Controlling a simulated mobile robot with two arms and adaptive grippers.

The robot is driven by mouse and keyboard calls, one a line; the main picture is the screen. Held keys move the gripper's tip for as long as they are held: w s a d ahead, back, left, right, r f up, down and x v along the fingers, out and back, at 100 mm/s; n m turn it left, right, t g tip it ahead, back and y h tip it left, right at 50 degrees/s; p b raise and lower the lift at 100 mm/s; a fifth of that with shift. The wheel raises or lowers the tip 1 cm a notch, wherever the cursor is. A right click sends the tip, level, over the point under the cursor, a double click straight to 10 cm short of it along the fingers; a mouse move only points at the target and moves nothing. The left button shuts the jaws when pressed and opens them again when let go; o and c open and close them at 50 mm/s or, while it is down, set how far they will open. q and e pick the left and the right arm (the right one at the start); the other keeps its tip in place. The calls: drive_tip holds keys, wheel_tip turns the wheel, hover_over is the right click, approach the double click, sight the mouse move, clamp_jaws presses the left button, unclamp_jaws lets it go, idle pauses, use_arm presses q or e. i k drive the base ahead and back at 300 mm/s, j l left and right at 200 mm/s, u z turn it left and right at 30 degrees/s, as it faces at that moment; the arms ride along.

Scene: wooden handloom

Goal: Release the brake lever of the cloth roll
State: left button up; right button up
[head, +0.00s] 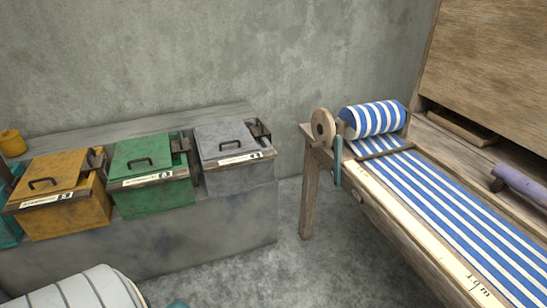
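The cloth roll (376,118), blue and white striped, lies at the far left end of the wooden loom (390,222). A wooden disc (323,125) with a dark centre sits at its left end. A narrow blue-grey lever (338,162) stands roughly upright beside the disc and reaches down past the loom's edge; it looks like the brake lever. Whether it is engaged cannot be told. Striped cloth (455,215) runs from the roll toward the lower right. Neither of my grippers is in view.
Yellow (84,215), green (150,193) and grey (228,176) lidded bins stand on a grey ledge along the left wall. A white, grey-striped rounded object (85,290) is at the lower left. Bare floor (320,270) lies between ledge and loom.

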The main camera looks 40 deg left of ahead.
sight(337, 138)
drive_tip(key=u, duration=0.85)
